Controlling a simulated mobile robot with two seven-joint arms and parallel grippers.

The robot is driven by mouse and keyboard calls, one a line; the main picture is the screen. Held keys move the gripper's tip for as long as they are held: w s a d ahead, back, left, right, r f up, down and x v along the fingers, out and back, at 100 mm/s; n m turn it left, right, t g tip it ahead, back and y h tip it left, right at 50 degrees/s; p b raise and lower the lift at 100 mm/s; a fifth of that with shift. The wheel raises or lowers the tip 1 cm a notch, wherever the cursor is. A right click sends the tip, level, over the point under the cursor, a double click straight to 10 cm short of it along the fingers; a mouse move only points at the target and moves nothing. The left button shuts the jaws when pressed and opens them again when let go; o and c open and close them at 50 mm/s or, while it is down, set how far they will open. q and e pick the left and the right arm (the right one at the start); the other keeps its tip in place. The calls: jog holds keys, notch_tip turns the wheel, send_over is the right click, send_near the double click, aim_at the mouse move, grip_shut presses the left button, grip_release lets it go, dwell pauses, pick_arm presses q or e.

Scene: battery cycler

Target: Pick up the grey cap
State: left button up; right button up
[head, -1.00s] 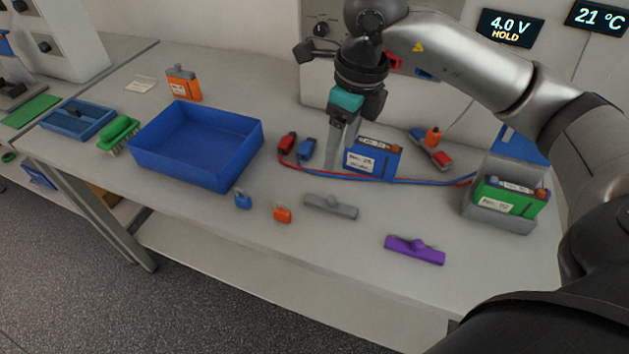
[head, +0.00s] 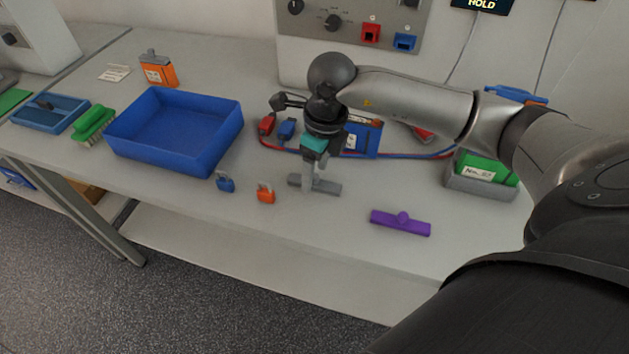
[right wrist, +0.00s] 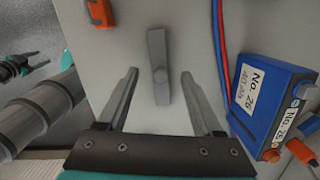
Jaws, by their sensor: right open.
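The grey cap (head: 326,187) is a flat bar with a round knob in its middle, lying on the table near the front. The gripper is open and empty.
A blue battery (right wrist: 270,105) and red and blue cables (right wrist: 219,45) lie beside the gripper. A blue bin (head: 150,158) stands left, a grey holder (head: 480,188) right.

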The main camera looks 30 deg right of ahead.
notch_tip(320, 180, down, 2)
jog(key=shift+f, duration=0.1)
jog(key=shift+w, duration=0.1)
grip_shut()
dwell(0.4)
